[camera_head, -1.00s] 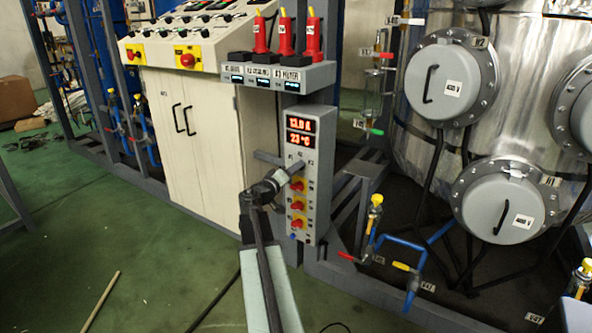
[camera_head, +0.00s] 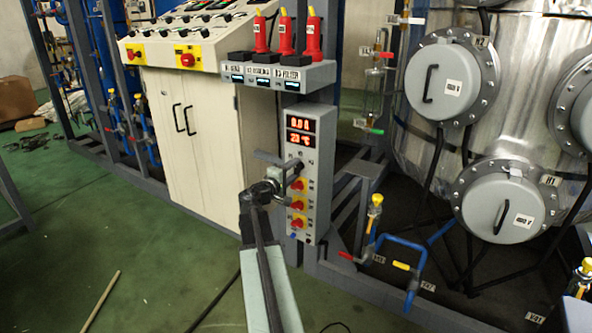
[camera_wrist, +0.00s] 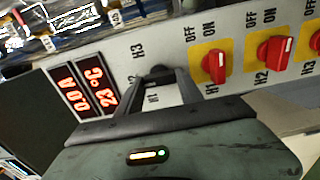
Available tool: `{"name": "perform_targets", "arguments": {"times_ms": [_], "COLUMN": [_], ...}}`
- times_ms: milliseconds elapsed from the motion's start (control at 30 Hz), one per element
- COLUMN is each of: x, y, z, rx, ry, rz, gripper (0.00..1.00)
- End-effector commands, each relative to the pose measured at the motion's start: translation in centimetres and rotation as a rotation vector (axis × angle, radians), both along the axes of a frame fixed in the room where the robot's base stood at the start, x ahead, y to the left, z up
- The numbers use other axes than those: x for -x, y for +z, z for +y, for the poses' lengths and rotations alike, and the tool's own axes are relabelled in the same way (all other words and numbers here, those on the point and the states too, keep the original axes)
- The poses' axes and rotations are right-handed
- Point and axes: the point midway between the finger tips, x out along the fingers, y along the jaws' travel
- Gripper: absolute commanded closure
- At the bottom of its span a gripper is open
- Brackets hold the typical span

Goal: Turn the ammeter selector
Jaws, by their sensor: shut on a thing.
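The grey control box (camera_head: 318,215) stands upright right of the cream cabinet. Its upper red display (camera_head: 300,123) reads about 0.0 A and the lower one reads 23 °C. My gripper (camera_head: 297,171) is at the box front just below the displays. In the wrist view my gripper (camera_wrist: 158,84) is shut on the dark ammeter selector (camera_wrist: 156,71), between the H1 and H3 labels. The fingers cover most of the selector, so its exact pointing direction is hard to tell. In the head view the selector is hidden behind my gripper.
Red ON/OFF switches on yellow plates, such as the H1 switch (camera_wrist: 214,66), sit close to my fingers, below the selector on the box. A ledge with red plugs (camera_head: 285,38) is above the box. Blue piping (camera_head: 405,243) and a steel vessel are right.

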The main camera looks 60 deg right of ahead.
Motion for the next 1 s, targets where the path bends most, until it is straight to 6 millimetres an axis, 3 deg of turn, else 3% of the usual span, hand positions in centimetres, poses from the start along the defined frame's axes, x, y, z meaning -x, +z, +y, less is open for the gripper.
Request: {"name": "perform_targets", "arguments": {"times_ms": [467, 500, 567, 1000], "x": [-0.41, -0.41, -0.37, -0.10], "y": [-0.08, -0.08, -0.07, -0.04], "z": [0.22, 0.22, 0.20, 0.82], "rx": [-0.002, -0.002, -0.002, -0.001], "ry": [0.010, 0.010, 0.009, 0.004], "rz": [0.014, 0.014, 0.014, 0.014], "gripper": [0.97, 0.54, 0.37, 0.35]}}
